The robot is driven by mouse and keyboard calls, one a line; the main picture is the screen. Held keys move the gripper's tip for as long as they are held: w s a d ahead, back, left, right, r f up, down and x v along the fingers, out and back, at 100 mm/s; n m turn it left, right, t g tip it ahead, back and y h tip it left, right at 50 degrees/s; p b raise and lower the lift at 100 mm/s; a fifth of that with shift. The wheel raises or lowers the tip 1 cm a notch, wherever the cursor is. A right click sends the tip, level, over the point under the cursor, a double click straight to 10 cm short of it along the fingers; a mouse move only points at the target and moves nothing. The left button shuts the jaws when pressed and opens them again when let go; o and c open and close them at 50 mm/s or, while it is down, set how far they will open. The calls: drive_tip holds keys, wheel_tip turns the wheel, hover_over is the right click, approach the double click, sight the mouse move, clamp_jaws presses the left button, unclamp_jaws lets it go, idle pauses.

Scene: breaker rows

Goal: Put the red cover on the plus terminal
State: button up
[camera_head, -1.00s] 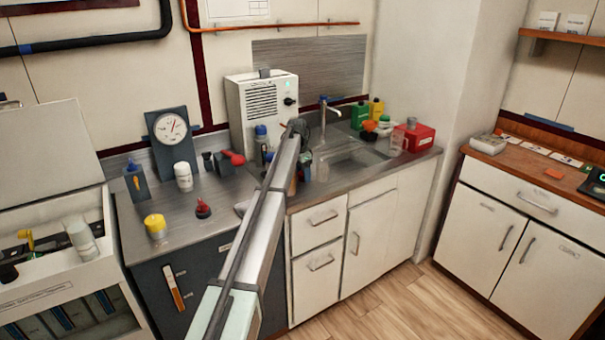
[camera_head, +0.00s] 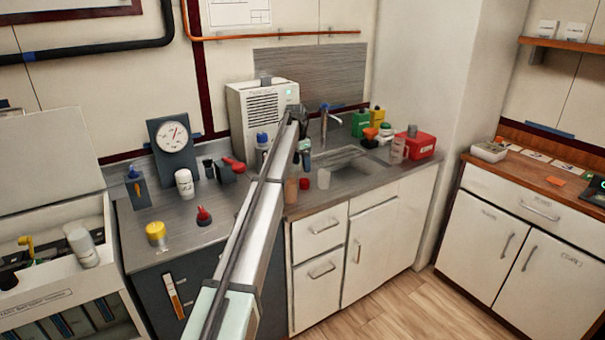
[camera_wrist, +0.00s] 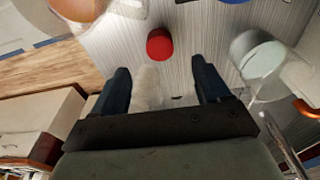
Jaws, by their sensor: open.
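A short red cylinder, apparently the red cover (camera_wrist: 160,43), stands on the grey metal counter just beyond my fingertips in the wrist view. It also shows in the head view (camera_head: 304,183), right of my arm and in front of the sink. My gripper (camera_wrist: 162,76) is open and empty, its two dark fingers spread to either side below the red cover, apart from it. In the head view my arm hides part of the counter, and the gripper shows only partly. I cannot pick out the plus terminal for certain.
A clear cup (camera_head: 323,179) stands right of the red cover; a tan bottle (camera_head: 291,190) stands left of it. The sink (camera_head: 352,163) lies behind. An open white box (camera_head: 50,262) at the left holds a yellow item and a white cylinder. Counter around the yellow-capped jar (camera_head: 156,235) is partly free.

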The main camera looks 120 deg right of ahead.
sight(304, 181)
drive_tip(key=shift+w+r, duration=0.2)
drive_tip(key=shift+r, duration=1.55)
drive_tip(key=f+g, duration=0.1)
drive_tip(key=f, duration=0.3)
drive_tip(key=f+g, duration=0.1)
drive_tip(key=f, duration=0.3)
drive_tip(key=s+f+g, duration=0.1)
drive_tip(key=f, duration=0.3)
drive_tip(key=shift+s+n, duration=0.1)
drive_tip(key=shift+n, duration=0.3)
drive_tip(key=shift+r, duration=0.1)
drive_tip(key=c, duration=1.2)
